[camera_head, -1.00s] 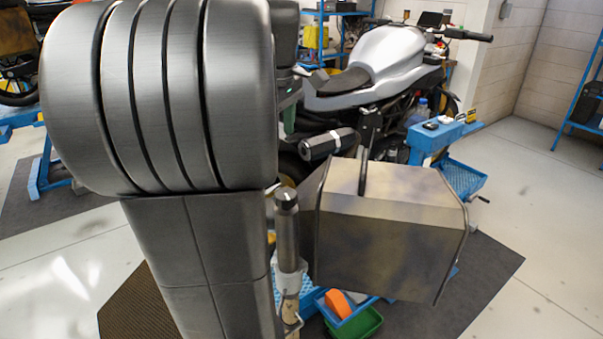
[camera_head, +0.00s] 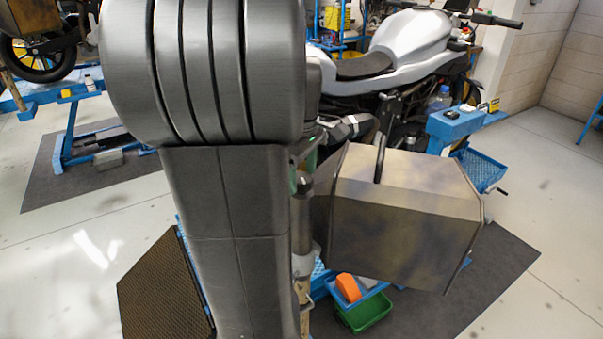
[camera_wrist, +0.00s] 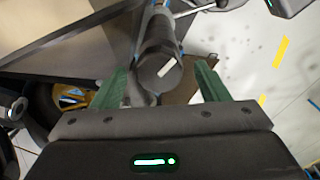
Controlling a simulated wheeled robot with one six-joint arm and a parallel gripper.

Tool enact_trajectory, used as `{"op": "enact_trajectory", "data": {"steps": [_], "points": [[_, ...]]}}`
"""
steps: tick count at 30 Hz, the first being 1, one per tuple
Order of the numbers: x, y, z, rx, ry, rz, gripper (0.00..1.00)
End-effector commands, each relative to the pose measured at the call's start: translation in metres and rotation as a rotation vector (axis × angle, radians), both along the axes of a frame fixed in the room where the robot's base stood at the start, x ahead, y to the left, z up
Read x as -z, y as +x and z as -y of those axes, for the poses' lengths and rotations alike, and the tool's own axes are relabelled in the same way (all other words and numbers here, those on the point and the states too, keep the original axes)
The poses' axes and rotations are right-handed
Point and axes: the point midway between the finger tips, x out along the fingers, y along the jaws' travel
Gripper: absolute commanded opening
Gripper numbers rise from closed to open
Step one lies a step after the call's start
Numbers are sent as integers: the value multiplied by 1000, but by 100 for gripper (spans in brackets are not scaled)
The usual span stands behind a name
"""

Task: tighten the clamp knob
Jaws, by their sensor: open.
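The clamp knob (camera_wrist: 158,70) is a dark round cap with a white mark on its end, seen in the wrist view. It tops a grey upright post (camera_head: 302,222), which in the head view is partly hidden by my arm. My gripper (camera_wrist: 162,84) is open, with one green finger on each side of the knob in the wrist view. I cannot tell whether the fingers touch it or how far down they reach. In the head view my gripper (camera_head: 307,168) is just above the post's top and mostly hidden.
A large metal case (camera_head: 400,225) stands close to the right of the post. A silver motorcycle (camera_head: 410,50) is behind on a blue stand (camera_head: 455,125). Below are a green bin (camera_head: 365,312) and an orange item (camera_head: 348,287). Open floor lies at the right.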

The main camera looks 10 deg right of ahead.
Motion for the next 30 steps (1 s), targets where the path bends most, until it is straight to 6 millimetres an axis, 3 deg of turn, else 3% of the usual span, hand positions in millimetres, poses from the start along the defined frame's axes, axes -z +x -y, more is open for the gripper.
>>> {"op": "enact_trajectory", "data": {"steps": [11, 18, 30], "points": [[7, 0, 0, 0, 0, 0, 68], [7, 0, 0, 0, 0, 0, 24], [6, 0, 0, 128, 1, -1, 24]]}}
